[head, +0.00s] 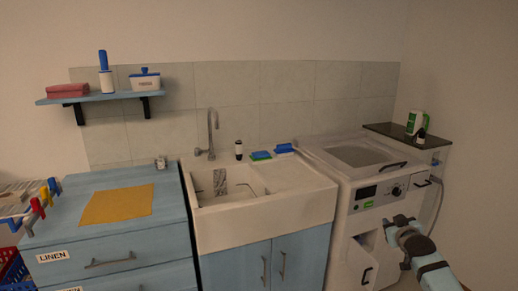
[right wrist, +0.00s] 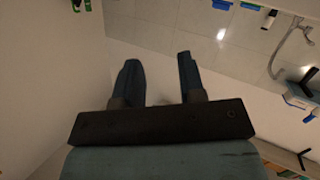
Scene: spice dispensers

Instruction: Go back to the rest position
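My right gripper (head: 398,221) reaches in from the lower right of the head view, in front of the white washing machine (head: 374,194). In the right wrist view its two dark fingers (right wrist: 158,62) stand apart with nothing between them. It looks open and empty. My left gripper is not in the head view. A small dark bottle with a white label (head: 239,150) stands at the back of the sink. Another dark-topped bottle (head: 421,136) stands on the dark shelf at the right.
The sink (head: 265,222) is in the middle, with blue and green sponges behind it. A blue drawer cabinet (head: 110,238) with a yellow cloth (head: 117,205) is at left. A wall shelf (head: 100,97) holds several items. A green-and-white container (head: 415,122) stands on the dark shelf (head: 395,132).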

